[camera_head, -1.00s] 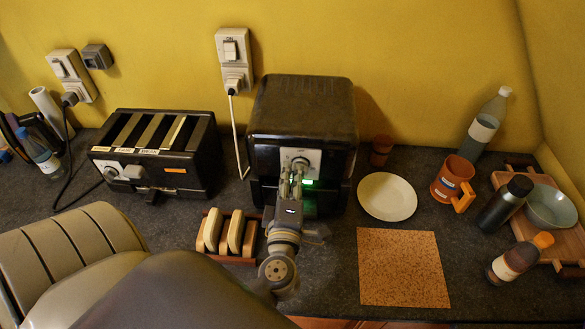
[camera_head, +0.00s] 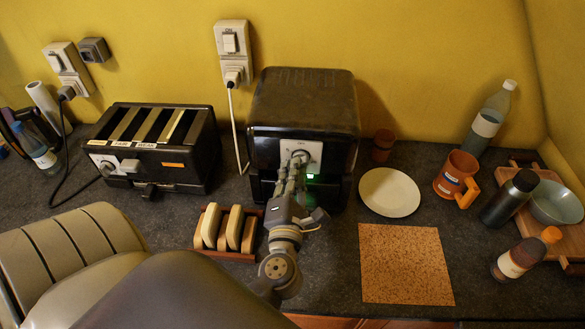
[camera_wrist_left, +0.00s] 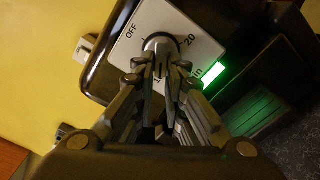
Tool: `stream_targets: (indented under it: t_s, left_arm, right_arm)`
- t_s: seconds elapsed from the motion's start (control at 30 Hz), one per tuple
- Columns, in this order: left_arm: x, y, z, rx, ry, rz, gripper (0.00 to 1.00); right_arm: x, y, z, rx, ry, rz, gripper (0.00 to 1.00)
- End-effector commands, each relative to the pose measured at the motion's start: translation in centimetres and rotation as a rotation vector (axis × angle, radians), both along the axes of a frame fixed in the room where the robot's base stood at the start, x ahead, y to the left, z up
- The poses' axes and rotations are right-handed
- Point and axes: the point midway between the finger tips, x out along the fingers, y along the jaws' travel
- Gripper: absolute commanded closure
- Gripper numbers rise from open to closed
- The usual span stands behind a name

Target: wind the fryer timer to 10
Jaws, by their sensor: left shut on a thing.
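The fryer (camera_head: 300,100) is a black box against the yellow wall, with a pale timer plate on its front. The timer knob (camera_head: 301,157) sits on that plate, and a green light glows below it to the right. My left gripper (camera_head: 296,168) reaches the plate from the front and is shut on the knob. In the left wrist view the knob (camera_wrist_left: 161,44) shows between the fingertips (camera_wrist_left: 160,62). My right gripper is not in view.
A black toaster (camera_head: 180,170) stands left of the fryer. A wooden rack (camera_head: 239,256) with bread slices is close beside my left arm. A white plate (camera_head: 390,192), an orange mug (camera_head: 457,178) and a cork mat (camera_head: 404,265) lie to the right.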

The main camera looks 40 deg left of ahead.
Motion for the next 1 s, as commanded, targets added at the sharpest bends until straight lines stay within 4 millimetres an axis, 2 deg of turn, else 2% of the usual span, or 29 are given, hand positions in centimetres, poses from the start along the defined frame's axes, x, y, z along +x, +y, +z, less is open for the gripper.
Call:
stream_targets:
  t_s: [0.6, 0.63, 0.7, 1.0]
  left_arm:
    - [-0.04, -0.06, -0.36, -0.036, -0.014, 0.001, 1.00]
    - [-0.04, -0.06, -0.36, -0.036, -0.014, 0.001, 0.82]
    - [-0.03, -0.06, -0.34, -0.035, -0.015, 0.000, 0.68]
    - [-0.01, -0.06, -0.17, -0.034, -0.018, 0.000, 0.68]
  right_arm:
    - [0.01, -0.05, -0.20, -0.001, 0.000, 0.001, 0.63]
    - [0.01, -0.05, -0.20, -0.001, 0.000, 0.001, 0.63]
    - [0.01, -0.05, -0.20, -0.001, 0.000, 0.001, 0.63]
    - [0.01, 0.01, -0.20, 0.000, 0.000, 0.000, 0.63]
